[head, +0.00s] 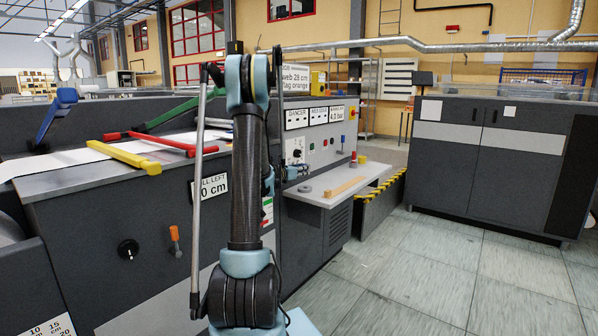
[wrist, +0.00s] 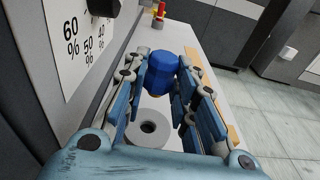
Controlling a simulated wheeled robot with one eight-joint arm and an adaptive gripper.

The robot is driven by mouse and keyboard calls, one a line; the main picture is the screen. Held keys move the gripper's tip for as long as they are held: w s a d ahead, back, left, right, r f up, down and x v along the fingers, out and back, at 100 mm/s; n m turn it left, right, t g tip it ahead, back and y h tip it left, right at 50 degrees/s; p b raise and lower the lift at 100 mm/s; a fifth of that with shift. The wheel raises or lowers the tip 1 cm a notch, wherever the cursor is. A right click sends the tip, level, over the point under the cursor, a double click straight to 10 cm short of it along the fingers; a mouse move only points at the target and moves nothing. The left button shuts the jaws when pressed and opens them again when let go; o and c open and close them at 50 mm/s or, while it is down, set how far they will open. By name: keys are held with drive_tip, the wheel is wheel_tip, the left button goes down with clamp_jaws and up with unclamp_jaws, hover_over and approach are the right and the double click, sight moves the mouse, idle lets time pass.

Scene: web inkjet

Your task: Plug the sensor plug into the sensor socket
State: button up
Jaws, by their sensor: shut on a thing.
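My gripper (wrist: 170,82) is shut on a blue cylindrical piece (wrist: 164,65), which looks like the sensor plug. The piece sits between the fingertips, above the light grey shelf of the machine. In the head view my gripper (head: 277,178) is partly hidden behind my own arm, in front of the machine's control panel (head: 322,134).
A grey ring (wrist: 149,129) lies on the shelf (head: 318,197) below my gripper. A wooden strip (head: 345,186) lies on the shelf to the right. A percent-marked dial plate (wrist: 84,38) is on the panel to the left. Floor (head: 430,260) is clear at right.

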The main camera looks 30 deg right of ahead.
sight(303, 189)
drive_tip(key=shift+d, duration=0.1)
drive_tip(key=shift+f, duration=2.9)
drive_tip(key=shift+s+f, duration=0.15)
drive_tip(key=shift+f, duration=0.5)
drive_tip(key=shift+r, duration=0.1)
idle(0.4)
drive_tip(key=shift+r, duration=0.25)
idle(3.6)
